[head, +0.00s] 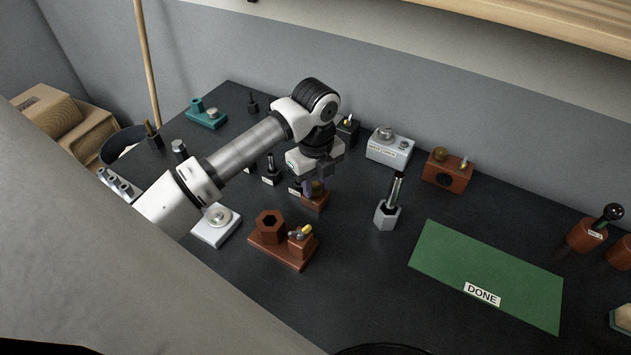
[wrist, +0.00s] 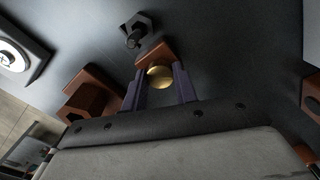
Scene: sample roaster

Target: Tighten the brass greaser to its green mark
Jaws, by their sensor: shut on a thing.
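The brass greaser (wrist: 160,77) shows in the wrist view as a round gold cap in front of a reddish-brown block (wrist: 155,56). My gripper (wrist: 160,88) has one dark finger on each side of the cap and is shut on it. In the head view my gripper (head: 317,184) points down at the small brown block (head: 314,203) near the middle of the table. The fingers largely hide the greaser there. I cannot make out the green mark in either view.
A brown base with a hexagonal socket (head: 269,224) and a yellow-topped block stands in front. A grey hex holder (head: 387,218) stands to the right, before a green DONE mat (head: 480,262). A pale labelled box (head: 388,151) and brown box (head: 443,178) stand behind.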

